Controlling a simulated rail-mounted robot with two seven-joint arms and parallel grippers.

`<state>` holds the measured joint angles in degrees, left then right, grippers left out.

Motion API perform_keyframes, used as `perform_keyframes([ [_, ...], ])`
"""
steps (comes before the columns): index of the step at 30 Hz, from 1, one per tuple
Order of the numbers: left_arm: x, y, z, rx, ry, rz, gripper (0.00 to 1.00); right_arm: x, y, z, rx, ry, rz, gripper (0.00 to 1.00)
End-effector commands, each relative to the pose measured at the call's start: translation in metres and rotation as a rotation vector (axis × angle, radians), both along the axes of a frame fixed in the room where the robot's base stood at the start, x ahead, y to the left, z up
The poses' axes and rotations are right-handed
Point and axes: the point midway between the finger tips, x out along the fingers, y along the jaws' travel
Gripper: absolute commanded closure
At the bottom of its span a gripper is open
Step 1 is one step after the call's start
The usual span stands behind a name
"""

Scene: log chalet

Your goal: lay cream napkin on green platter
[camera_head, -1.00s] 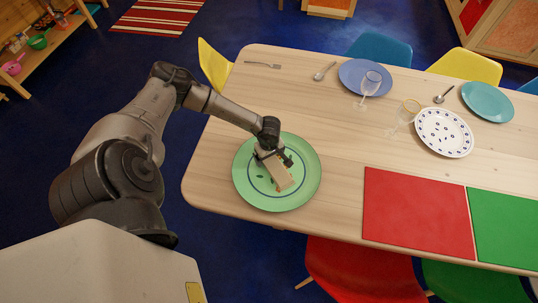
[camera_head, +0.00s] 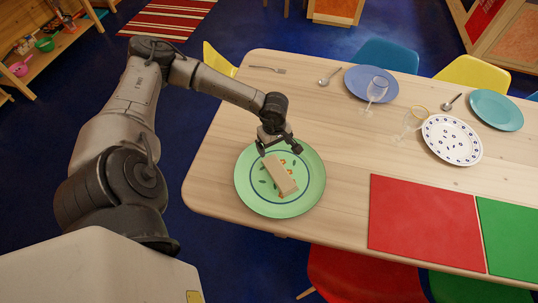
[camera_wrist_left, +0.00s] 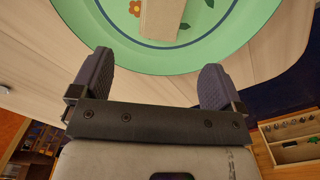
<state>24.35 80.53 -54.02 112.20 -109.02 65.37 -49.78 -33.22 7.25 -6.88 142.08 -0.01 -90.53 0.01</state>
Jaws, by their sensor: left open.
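The cream napkin (camera_head: 280,175) is a folded, long shape lying on the green platter (camera_head: 310,200), near its middle. The platter is round, with a blue ring and painted flowers, and stands at the table's left end. My left gripper (camera_head: 278,148) is open and empty above the platter's far edge, apart from the napkin. In the left wrist view the napkin (camera_wrist_left: 161,18) lies on the platter (camera_wrist_left: 235,25) beyond the open fingers (camera_wrist_left: 154,85). My right gripper is not in view.
The wooden table (camera_head: 345,140) carries a blue plate (camera_head: 352,78), a spotted white plate (camera_head: 452,140), a teal plate (camera_head: 495,110), two glasses, spoons and a fork. A red mat (camera_head: 425,225) and a green mat (camera_head: 510,240) lie at the near edge. Chairs surround the table.

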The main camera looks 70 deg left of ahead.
Motion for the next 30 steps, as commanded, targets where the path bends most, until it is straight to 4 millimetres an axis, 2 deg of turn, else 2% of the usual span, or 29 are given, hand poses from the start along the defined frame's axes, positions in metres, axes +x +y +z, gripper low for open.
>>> perform_keyframes([
  [2, 0.003, -0.029, -0.005, -0.098, -0.020, 0.013, 0.07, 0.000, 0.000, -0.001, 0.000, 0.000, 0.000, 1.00],
  [4, 0.007, -0.072, -0.009, -0.250, -0.050, 0.050, 0.07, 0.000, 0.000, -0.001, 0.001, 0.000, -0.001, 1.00],
  [5, 0.009, -0.095, -0.010, -0.335, -0.064, 0.076, 0.07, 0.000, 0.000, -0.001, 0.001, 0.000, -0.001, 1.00],
  [7, 0.014, -0.157, -0.004, -0.581, -0.093, 0.172, 0.07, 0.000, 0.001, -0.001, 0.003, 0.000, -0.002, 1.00],
  [9, 0.020, -0.218, 0.015, -0.863, -0.104, 0.320, 0.07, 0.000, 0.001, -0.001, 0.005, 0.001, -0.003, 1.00],
  [12, 0.031, -0.276, 0.053, -1.240, -0.086, 0.595, 0.07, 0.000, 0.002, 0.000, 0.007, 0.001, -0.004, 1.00],
  [13, 0.035, -0.286, 0.065, -1.345, -0.072, 0.690, 0.07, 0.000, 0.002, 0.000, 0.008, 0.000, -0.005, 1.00],
  [16, 0.049, -0.301, 0.098, -1.660, -0.005, 1.049, 0.07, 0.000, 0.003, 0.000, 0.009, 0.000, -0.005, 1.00],
  [19, 0.060, -0.289, 0.112, -1.906, 0.091, 1.470, 0.07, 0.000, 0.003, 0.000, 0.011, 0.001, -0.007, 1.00],
  [22, 0.061, -0.265, 0.102, -2.064, 0.207, 1.946, 0.07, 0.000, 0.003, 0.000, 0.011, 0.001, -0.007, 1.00],
  [24, 0.052, -0.246, 0.083, -2.104, 0.292, 2.308, 0.07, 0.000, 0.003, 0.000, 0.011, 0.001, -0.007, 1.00],
  [25, 0.046, -0.240, 0.073, 1.955, -0.306, -2.294, 0.07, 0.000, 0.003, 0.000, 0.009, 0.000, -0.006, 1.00],
  [27, 0.025, -0.228, 0.047, 1.610, -0.322, -2.231, 0.07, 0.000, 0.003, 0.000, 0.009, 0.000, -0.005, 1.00],
  [30, -0.013, -0.221, 0.012, 1.185, -0.323, -2.132, 0.07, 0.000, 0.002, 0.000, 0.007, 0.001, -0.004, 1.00],
])
